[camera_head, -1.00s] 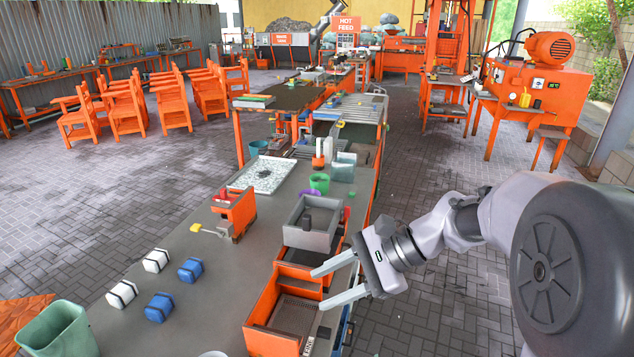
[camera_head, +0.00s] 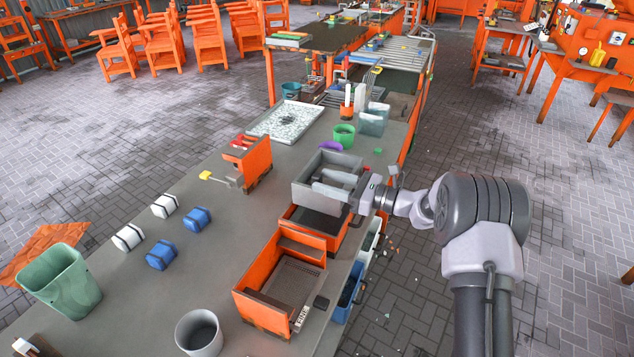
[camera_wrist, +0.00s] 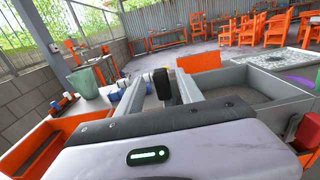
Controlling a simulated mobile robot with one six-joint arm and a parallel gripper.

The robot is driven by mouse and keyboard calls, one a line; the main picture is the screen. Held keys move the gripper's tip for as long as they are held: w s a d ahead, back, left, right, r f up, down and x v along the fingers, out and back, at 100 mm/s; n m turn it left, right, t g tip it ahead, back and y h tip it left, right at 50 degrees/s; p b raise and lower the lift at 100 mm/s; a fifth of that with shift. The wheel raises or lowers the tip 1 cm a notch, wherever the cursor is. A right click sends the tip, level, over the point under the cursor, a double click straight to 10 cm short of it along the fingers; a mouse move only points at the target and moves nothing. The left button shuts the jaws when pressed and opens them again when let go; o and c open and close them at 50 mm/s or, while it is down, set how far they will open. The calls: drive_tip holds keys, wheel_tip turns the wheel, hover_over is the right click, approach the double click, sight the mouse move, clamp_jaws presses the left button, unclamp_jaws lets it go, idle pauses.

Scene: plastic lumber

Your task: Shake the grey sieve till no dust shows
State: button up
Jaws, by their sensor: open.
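The grey sieve (camera_head: 312,199) is an open, box-shaped tray resting on an orange box (camera_head: 318,234) at the bench's right edge. Its grey wall also shows in the wrist view (camera_wrist: 225,80). My gripper (camera_head: 322,181) is over the sieve, with both pale fingers reaching across its opening from the right. In the wrist view a black upright knob (camera_wrist: 162,80) stands between the parted fingers, which look apart from it. The gripper is open and holds nothing. The fingers hide part of the sieve's inside, so I cannot tell how much dust lies there.
An orange bin (camera_head: 249,307) stands in front, with a grey cup (camera_head: 199,335) beside it. White and blue blocks (camera_head: 162,255) lie to the left near a green bin (camera_head: 60,282). A small orange stand (camera_head: 252,160) and a green cup (camera_head: 344,135) are nearby.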

sight(321, 180)
drive_tip(key=shift+x, duration=1.55)
clamp_jaws()
